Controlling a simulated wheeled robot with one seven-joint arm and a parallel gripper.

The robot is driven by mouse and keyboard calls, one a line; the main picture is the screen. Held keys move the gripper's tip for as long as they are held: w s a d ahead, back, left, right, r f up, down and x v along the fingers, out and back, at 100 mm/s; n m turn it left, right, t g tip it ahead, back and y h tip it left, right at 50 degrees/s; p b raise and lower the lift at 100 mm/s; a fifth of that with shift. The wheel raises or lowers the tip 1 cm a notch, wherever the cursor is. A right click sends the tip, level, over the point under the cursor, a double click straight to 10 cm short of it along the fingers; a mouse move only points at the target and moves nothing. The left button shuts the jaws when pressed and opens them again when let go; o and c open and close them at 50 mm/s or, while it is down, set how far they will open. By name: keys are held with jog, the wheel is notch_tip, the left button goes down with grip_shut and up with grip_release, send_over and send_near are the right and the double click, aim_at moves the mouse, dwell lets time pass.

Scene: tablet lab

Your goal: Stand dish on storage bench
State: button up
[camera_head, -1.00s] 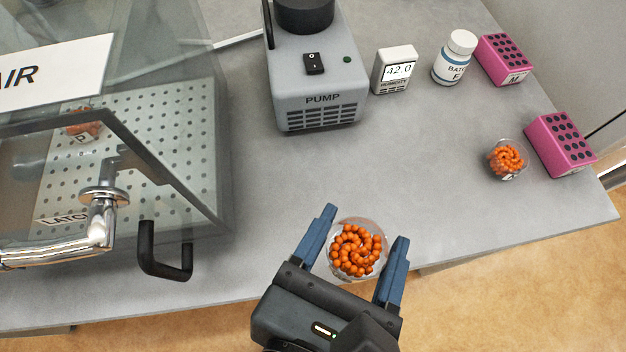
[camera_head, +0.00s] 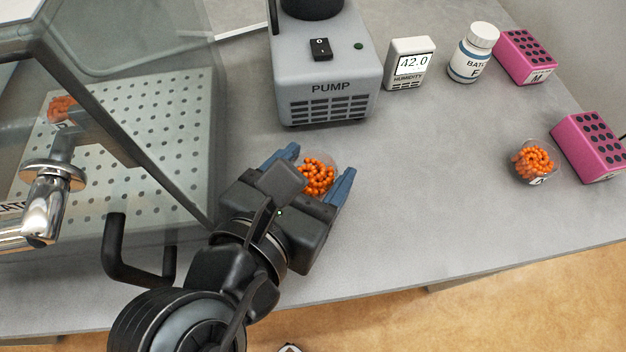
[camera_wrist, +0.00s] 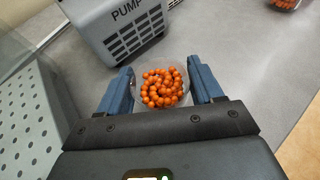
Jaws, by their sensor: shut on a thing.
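A small clear dish of orange beads (camera_head: 318,176) is between the blue fingers of my gripper (camera_head: 316,178), which is shut on it. The dish also shows in the wrist view (camera_wrist: 162,90), with a finger against each side. In the head view it is over the grey bench top (camera_head: 440,190), in front of the pump; I cannot tell whether it touches the bench. My gripper covers part of the dish. A second dish of orange beads (camera_head: 533,162) stands at the right, and a third (camera_head: 62,108) is inside the clear chamber at the left.
The grey pump (camera_head: 325,75) stands behind my gripper. A humidity meter (camera_head: 410,63), a white bottle (camera_head: 472,55) and two pink blocks (camera_head: 524,57) (camera_head: 590,147) stand to the right. The chamber's open-looking door has a black handle (camera_head: 138,265). Bench between gripper and right dish is clear.

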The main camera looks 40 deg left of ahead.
aim_at(310, 191)
jog(key=shift+f, duration=1.65)
jog(key=shift+f, duration=0.1)
jog(key=o, duration=0.8)
jog(key=shift+s+d+r, duration=0.1)
jog(key=shift+s+r, duration=0.15)
jog(key=shift+s, duration=0.15)
jog(key=v, duration=1.1)
jog(key=shift+s+p, duration=0.15)
jog(key=shift+p, duration=0.15)
